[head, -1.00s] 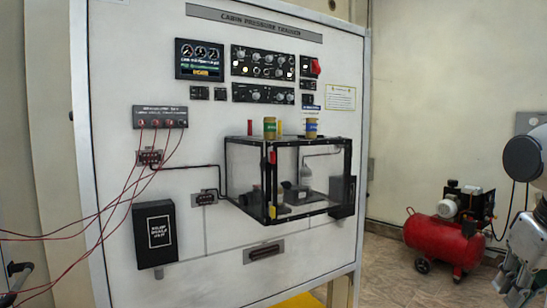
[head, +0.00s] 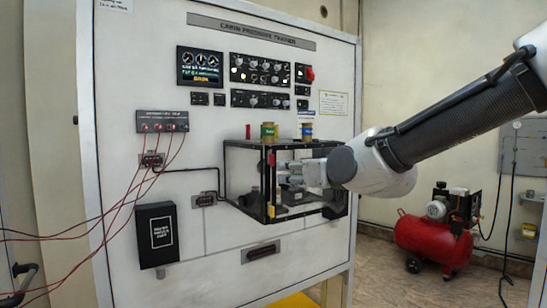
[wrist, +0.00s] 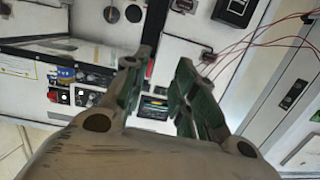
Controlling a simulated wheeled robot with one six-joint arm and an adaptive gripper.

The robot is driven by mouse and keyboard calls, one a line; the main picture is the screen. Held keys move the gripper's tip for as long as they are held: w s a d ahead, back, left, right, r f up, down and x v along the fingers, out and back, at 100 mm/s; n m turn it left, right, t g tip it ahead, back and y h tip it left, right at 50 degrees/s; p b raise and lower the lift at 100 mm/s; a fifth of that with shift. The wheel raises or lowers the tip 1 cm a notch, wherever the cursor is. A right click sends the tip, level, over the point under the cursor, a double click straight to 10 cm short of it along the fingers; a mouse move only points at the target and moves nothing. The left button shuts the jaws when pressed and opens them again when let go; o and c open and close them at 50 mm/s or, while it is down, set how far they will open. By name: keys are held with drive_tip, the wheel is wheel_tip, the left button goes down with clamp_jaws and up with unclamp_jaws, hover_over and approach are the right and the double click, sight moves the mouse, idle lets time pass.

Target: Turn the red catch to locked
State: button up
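A clear chamber with a black frame (head: 235,147) is mounted on the white trainer panel. A small red piece (head: 272,159), which looks like the red catch, sits upright on its front corner post. Another red piece (head: 248,131) stands at the chamber's top left. My gripper (head: 287,175) is in front of the chamber, right of the corner post. In the wrist view my gripper (wrist: 163,62) is open, its two green-lined fingers apart and nothing held. A narrow red strip (wrist: 150,70) shows between the fingers on a dark bar. I cannot tell whether it touches them.
Red cables (head: 130,195) hang at left. A black box (head: 156,235) is on the panel's lower left. A red compressor (head: 432,240) stands on the floor at right.

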sight(271, 158)
drive_tip(key=shift+t, duration=0.9)
drive_tip(key=w+a+r, duration=0.1)
drive_tip(key=w, duration=0.1)
drive_tip(key=w+a+r, duration=0.1)
drive_tip(key=w, duration=0.1)
drive_tip(key=w+a+r, duration=0.1)
drive_tip(key=w, duration=0.2)
drive_tip(key=shift+w+a, duration=0.1)
drive_tip(key=shift+a, duration=0.3)
drive_tip(key=shift+r, duration=0.1)
clamp_jaws()
